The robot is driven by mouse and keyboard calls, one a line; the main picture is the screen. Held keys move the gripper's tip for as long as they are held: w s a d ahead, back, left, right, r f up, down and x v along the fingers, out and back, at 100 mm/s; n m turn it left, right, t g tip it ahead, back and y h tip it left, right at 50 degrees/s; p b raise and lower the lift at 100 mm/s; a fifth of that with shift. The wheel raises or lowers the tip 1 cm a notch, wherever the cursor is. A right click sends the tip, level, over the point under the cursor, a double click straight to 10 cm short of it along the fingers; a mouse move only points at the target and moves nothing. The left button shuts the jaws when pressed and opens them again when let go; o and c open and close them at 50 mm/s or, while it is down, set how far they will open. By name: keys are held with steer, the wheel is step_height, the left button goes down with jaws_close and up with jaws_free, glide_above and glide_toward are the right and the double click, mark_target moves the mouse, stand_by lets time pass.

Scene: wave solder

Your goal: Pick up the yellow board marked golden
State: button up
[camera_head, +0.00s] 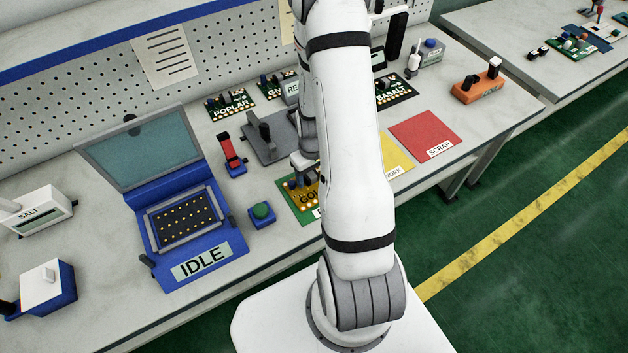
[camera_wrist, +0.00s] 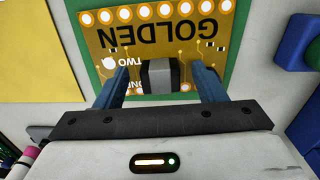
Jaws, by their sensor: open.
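The yellow board marked GOLDEN (camera_wrist: 112,38) fills the upper middle of the wrist view, with gold round pads along its edge. It lies on a green mat (camera_wrist: 240,20). In the head view the golden board (camera_head: 306,194) lies on the bench, partly hidden behind my arm. My gripper (camera_wrist: 160,82) is open above the board, its two blue fingers on either side of a dark and grey block (camera_wrist: 160,76) on the board. I cannot tell whether the fingers touch the block. The gripper is mostly hidden in the head view.
A blue fixture (camera_head: 196,262) labelled IDLE and a green button (camera_head: 261,211) stand left of the board. A yellow WORK mat (camera_head: 398,163) and red SCRAP mat (camera_head: 425,138) lie to the right. Boards marked POPLAR (camera_head: 231,104) and BASALT (camera_head: 391,88) lie behind.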

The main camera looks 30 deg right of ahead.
mark_target(313, 176)
steer(key=c, duration=1.3)
steer(key=shift+o, duration=0.2)
steer(key=shift+r, duration=0.1)
step_height(313, 176, up, 10)
steer(key=b, duration=0.1)
